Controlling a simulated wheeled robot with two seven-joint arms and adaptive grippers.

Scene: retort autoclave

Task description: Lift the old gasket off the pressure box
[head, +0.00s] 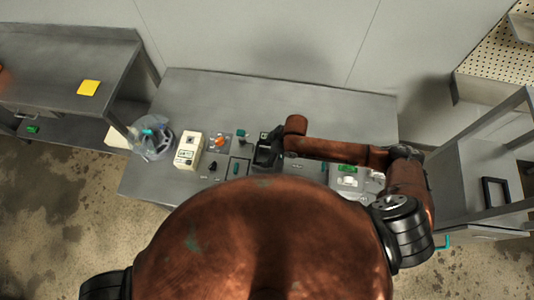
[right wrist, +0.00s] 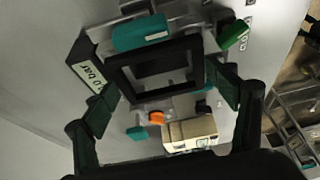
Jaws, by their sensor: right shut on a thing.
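The gasket, a black square frame (right wrist: 113,75), lies between the fingers of my right gripper (right wrist: 168,100) in the right wrist view. The fingers are shut on it from its left and right sides. The pressure box shows as a dark wall with a "0 bar" label (right wrist: 88,72) at the gasket's left. I cannot tell whether the gasket touches the box or is clear of it. In the head view my right gripper (head: 268,152) is over the middle of the grey table, and it mostly hides the box and gasket. My left gripper is not in view.
A cream device (head: 188,150), an orange knob (head: 219,142) and a clear bowl (head: 150,140) stand left of the gripper. A white device (head: 350,185) is at the right. Another black frame (head: 495,192) lies on the right-hand stand. The table's back (head: 240,98) is clear.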

